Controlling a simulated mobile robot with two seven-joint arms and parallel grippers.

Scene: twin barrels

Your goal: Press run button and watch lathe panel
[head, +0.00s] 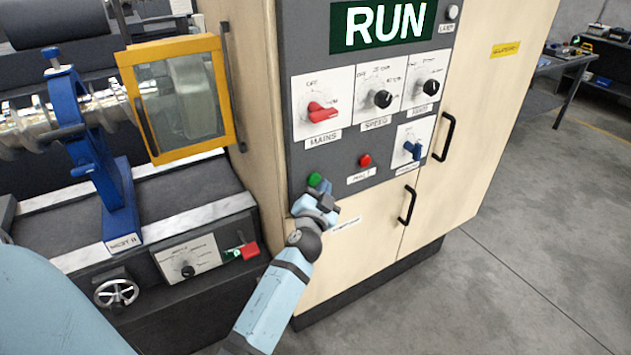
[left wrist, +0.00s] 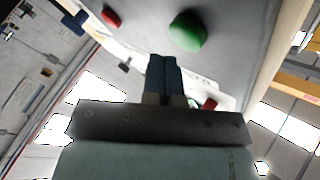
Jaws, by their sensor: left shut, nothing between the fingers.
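The lathe panel (head: 375,135) is a dark grey face on a pale wooden cabinet. Its display (head: 383,23) reads RUN in white on green. The green button (head: 314,180) sits at the panel's lower left, and the red button (head: 365,160) is to its right. My left gripper (head: 322,188) is shut and empty, right at the green button in the head view. In the left wrist view the closed fingers (left wrist: 164,75) point at the panel just beside the green button (left wrist: 187,31); I cannot tell whether they touch it. My right gripper is not in view.
The red MAINS knob (head: 321,111), two black-tipped knobs and a blue switch (head: 412,150) are on the panel. The lathe with its blue rest (head: 120,210) and yellow-framed guard (head: 180,98) stands left. The floor at right (head: 530,230) is clear.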

